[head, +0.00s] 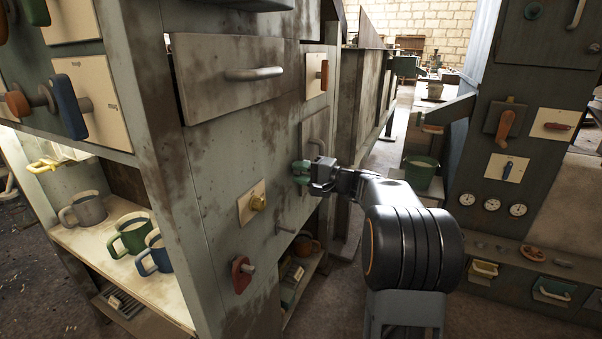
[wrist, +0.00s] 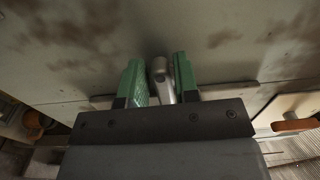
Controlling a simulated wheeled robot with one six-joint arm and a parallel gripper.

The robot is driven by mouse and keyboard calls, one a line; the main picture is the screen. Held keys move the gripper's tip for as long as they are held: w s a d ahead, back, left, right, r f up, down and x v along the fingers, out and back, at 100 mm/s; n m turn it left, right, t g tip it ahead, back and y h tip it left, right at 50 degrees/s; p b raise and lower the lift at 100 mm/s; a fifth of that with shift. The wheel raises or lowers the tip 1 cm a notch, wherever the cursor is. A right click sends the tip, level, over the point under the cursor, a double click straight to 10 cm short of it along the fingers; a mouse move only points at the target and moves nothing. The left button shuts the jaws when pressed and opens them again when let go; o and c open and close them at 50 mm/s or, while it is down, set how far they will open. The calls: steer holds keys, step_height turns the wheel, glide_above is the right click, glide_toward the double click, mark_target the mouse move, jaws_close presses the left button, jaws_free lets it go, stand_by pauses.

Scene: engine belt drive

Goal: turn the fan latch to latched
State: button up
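My gripper (head: 300,172) is at the front of the worn grey cabinet, beside a small door panel with a grey handle (head: 318,145). In the wrist view my gripper (wrist: 160,85) has its two green fingers apart, one on each side of a grey metal bar (wrist: 160,72). A narrow gap shows between the bar and the left finger, so the fingers are around the bar and not visibly clamped. The lower part of the bar is hidden by the gripper body. No readable label shows which part is the fan latch.
A drawer (head: 235,95) is above. Mugs stand on the left shelf (head: 95,240). A control panel with gauges (head: 492,205) stands right, beyond open floor.

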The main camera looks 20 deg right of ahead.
steer(key=p+v, duration=0.3)
steer(key=v, duration=1.1)
steer(key=shift+w+a, duration=0.1)
stand_by(0.3)
steer(key=s+a+r+n+g+h+p, duration=0.2)
steer(key=s+a+r+g+p, duration=0.25)
steer(key=a+p, duration=0.45)
steer(key=s+a+r+n+g+h+p, duration=0.25)
steer(key=a+r+g+p, duration=0.3)
steer(key=a+p, duration=0.3)
steer(key=s+a+r+n+h+p, duration=0.2)
steer(key=s+r+n+h+p, duration=0.3)
steer(key=s+r+p, duration=0.6)
steer(key=shift+s+r+h+p, duration=0.15)
steer(key=shift+r+h+p, duration=0.95)
steer(key=shift+p, duration=2.15)
steer(key=shift+f+h, duration=0.25)
steer(key=shift+f, duration=0.05)
